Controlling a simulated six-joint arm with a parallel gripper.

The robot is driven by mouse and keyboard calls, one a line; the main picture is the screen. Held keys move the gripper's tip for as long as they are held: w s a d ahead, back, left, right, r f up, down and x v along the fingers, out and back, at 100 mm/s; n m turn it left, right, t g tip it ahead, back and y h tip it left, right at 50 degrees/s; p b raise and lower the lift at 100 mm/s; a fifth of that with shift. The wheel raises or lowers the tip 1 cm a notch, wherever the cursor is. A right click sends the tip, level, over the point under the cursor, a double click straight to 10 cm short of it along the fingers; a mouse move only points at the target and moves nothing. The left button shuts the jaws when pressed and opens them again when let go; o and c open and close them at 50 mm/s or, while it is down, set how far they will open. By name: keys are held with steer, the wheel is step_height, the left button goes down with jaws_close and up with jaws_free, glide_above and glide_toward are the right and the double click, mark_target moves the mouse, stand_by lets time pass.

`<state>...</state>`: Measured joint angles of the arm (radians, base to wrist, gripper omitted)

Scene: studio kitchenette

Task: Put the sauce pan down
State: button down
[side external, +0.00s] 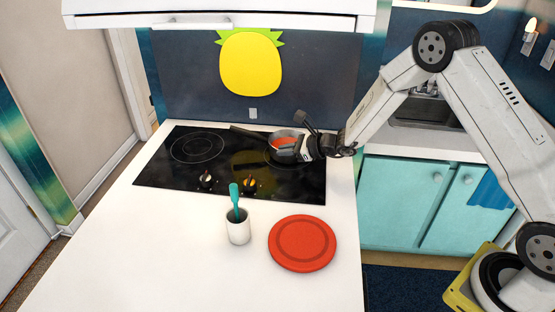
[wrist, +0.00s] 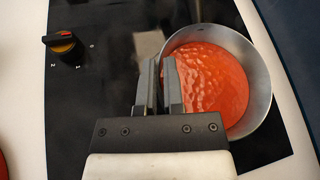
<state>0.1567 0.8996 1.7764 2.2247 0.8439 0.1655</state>
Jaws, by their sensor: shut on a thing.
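The sauce pan (side external: 284,137) is metal with a dark handle and holds orange-red sauce. It is over the right part of the black cooktop (side external: 160,175), with its handle pointing left in the side view. In the wrist view the pan (wrist: 262,80) fills the right side. My gripper (wrist: 161,70) is shut on the pan's rim, with its fingers at the left edge of the pan. In the side view my gripper (side external: 303,147) reaches in from the right. I cannot tell whether the pan's base touches the cooktop.
Two knobs, one black and white (side external: 206,181) and one with orange (side external: 249,184), sit at the cooktop's front. A white cup (side external: 238,231) with a teal utensil and a red plate (side external: 302,243) stand on the white counter in front. The counter's left front is clear.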

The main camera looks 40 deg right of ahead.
stand_by(0.3)
steer(key=c, duration=1.2)
jaws_free()
steer(key=shift+f, duration=0.15)
steer(key=o, duration=0.5)
steer(key=shift+c, duration=0.2)
steer(key=v, duration=1.2)
